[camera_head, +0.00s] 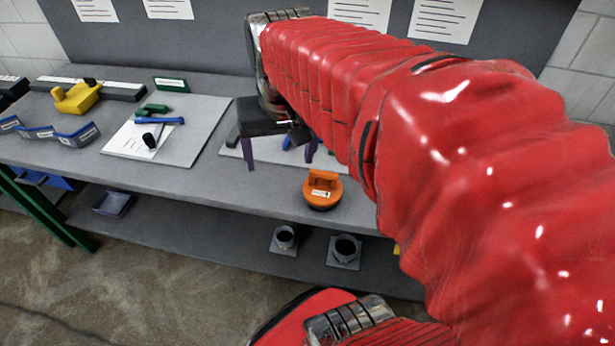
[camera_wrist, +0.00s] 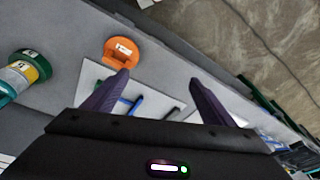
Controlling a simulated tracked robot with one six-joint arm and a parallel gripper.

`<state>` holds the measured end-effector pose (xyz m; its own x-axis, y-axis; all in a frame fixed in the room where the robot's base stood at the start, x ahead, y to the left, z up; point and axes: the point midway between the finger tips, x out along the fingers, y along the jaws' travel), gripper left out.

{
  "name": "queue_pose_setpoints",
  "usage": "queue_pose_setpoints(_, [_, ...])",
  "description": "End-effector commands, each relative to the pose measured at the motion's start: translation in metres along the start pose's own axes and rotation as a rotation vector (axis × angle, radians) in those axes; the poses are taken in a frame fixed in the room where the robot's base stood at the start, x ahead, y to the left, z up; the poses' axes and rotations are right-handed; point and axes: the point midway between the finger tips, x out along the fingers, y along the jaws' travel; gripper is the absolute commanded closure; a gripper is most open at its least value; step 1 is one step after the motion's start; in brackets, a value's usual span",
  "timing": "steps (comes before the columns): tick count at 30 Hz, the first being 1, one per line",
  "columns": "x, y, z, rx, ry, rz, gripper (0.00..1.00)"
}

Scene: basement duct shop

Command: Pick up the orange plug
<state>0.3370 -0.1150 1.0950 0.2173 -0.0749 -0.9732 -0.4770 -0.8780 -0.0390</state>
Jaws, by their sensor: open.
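The orange plug (camera_head: 322,189) is a round, squat piece with a raised grip and a white label. It sits on the grey bench (camera_head: 270,195) near the front edge. It also shows in the wrist view (camera_wrist: 122,52), beyond and to the left of my fingers. My gripper (camera_head: 280,160) is open and empty, with two purple fingers, above a white board to the left of the plug. In the wrist view my gripper (camera_wrist: 164,95) has its fingers spread apart and not touching the plug. My red-sleeved arm covers the bench to the right of the plug.
A white board (camera_head: 230,148) with blue and green tools lies under my gripper. Another board (camera_head: 190,140) holds a blue-handled hammer. A yellow tool (camera_head: 77,98) stands farther left. A green-and-yellow cylinder (camera_wrist: 24,70) is in the wrist view. Collars (camera_head: 345,250) sit on the lower shelf.

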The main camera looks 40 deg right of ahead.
Motion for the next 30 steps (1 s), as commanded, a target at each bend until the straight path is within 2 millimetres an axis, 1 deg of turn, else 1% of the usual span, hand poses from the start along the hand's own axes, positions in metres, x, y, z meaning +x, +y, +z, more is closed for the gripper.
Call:
queue_pose_setpoints(1, [0.003, 0.012, -0.009, 0.055, -0.026, 0.013, 0.22])
queue_pose_setpoints(6, [0.011, 0.052, -0.034, 0.231, -0.111, 0.051, 0.22])
queue_pose_setpoints(9, [0.016, 0.075, -0.044, 0.325, -0.157, 0.069, 0.22])
queue_pose_setpoints(13, [0.021, 0.098, -0.052, 0.411, -0.198, 0.084, 0.22])
queue_pose_setpoints(15, [0.022, 0.105, -0.054, 0.437, -0.210, 0.088, 0.22])
queue_pose_setpoints(18, [0.023, 0.108, -0.056, 0.452, -0.217, 0.091, 0.22])
queue_pose_setpoints(26, [0.023, 0.108, -0.055, 0.452, -0.216, 0.091, 0.22])
queue_pose_setpoints(30, [0.028, 0.108, -0.054, 0.451, -0.218, 0.091, 0.22])
